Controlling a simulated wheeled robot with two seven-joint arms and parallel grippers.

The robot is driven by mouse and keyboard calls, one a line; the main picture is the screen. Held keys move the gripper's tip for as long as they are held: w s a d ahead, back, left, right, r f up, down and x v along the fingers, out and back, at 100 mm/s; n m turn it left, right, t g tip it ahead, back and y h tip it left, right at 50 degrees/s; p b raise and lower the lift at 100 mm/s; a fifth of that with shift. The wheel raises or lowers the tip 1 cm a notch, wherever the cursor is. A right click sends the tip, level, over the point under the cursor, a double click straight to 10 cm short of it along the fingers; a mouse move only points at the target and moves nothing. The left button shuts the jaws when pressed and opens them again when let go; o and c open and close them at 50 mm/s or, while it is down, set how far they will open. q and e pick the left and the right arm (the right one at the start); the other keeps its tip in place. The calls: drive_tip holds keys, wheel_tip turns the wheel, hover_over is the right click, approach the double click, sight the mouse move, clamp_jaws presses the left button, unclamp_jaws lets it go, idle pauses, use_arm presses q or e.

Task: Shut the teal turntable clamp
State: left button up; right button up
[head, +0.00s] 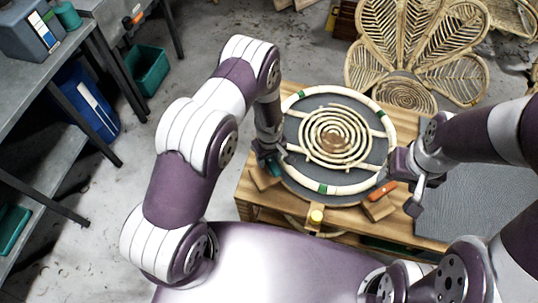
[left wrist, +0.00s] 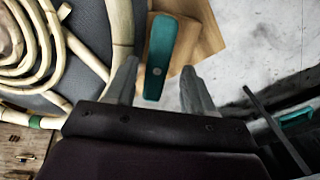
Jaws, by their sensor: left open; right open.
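The teal clamp (left wrist: 158,57) is a flat teal lever with a round pin on a wooden block. In the left wrist view it lies between the two fingers of my open left gripper (left wrist: 159,67), with a gap visible on each side. In the head view my left gripper (head: 268,152) is at the left edge of the turntable (head: 297,174), and mostly hides the teal clamp. The dark turntable carries a rattan hoop and a spiral coil (head: 334,137). My right gripper (head: 399,191) is open beside the orange clamp (head: 382,191) at the right edge.
Petal-shaped rattan work (head: 415,45) stands behind. A grey shelf (head: 20,75) and a green bin (head: 148,70) are at the left. Open floor lies between.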

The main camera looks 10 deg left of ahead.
use_arm(q)
drive_tip(key=shift+w+d+f, duration=0.2)
drive_tip(key=shift+w+f, duration=0.05)
drive_tip(key=shift+f, duration=0.2)
drive_tip(key=shift+s+a, duration=0.1)
drive_tip(key=shift+s, duration=0.1)
drive_tip(key=c, duration=1)
use_arm(e)
drive_tip(key=shift+w+d, duration=0.15)
